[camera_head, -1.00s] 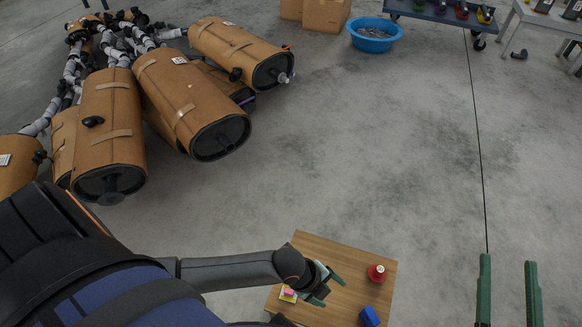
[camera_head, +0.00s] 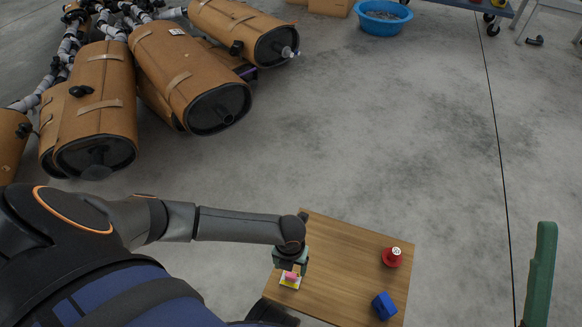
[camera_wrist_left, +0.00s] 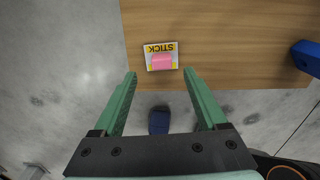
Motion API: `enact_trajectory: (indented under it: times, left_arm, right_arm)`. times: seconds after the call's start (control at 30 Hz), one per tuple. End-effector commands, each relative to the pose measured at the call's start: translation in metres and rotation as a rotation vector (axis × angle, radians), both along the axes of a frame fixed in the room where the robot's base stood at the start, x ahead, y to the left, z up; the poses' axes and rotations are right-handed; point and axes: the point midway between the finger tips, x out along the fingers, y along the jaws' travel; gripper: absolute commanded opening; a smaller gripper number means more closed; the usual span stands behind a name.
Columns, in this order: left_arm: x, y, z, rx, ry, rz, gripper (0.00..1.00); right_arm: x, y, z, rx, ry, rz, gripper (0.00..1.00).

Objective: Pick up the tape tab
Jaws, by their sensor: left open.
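The tape tab (camera_head: 291,276) is a small pink piece on a white and yellow card at the left edge of the wooden table. In the left wrist view, the pink tab (camera_wrist_left: 161,62) lies on the card (camera_wrist_left: 149,47) marked "STICK", near the table's edge. My left gripper (camera_head: 290,265) is over the card, partly hiding it in the head view. In the wrist view, my left gripper's green fingers (camera_wrist_left: 160,73) are apart, with nothing between them; the tab appears just beyond the fingertips. One green finger of my right gripper (camera_head: 541,275) shows at the lower right.
The wooden table (camera_head: 340,255) also holds a red round object (camera_head: 392,257) and a blue block (camera_head: 384,306). Large brown mufflers (camera_head: 190,75) lie at the upper left. A blue basin (camera_head: 382,18) stands at the back. The floor right of the table is clear.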

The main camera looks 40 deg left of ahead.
Motion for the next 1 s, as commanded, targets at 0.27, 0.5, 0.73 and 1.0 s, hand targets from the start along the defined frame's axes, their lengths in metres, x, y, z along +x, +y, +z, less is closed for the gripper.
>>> enact_trajectory:
  times: [0.27, 0.5, 0.73, 1.0]
  left_arm:
    - [0.000, -0.001, -0.020, 0.000, -0.001, 0.000, 0.75]
    - [-0.001, -0.003, -0.054, 0.000, 0.001, 0.001, 0.75]
    - [0.000, -0.003, -0.064, 0.000, -0.001, 0.001, 0.75]
    - [0.000, -0.003, -0.063, 0.000, -0.001, 0.001, 0.58]
  right_arm:
    - [0.001, 0.002, -0.015, -0.011, 0.004, -0.005, 0.64]
    - [0.001, 0.004, -0.043, -0.032, 0.006, -0.012, 0.64]
    - [0.003, 0.006, -0.051, -0.045, 0.018, -0.019, 0.64]
    - [0.003, 0.006, -0.049, -0.037, 0.018, -0.019, 0.64]
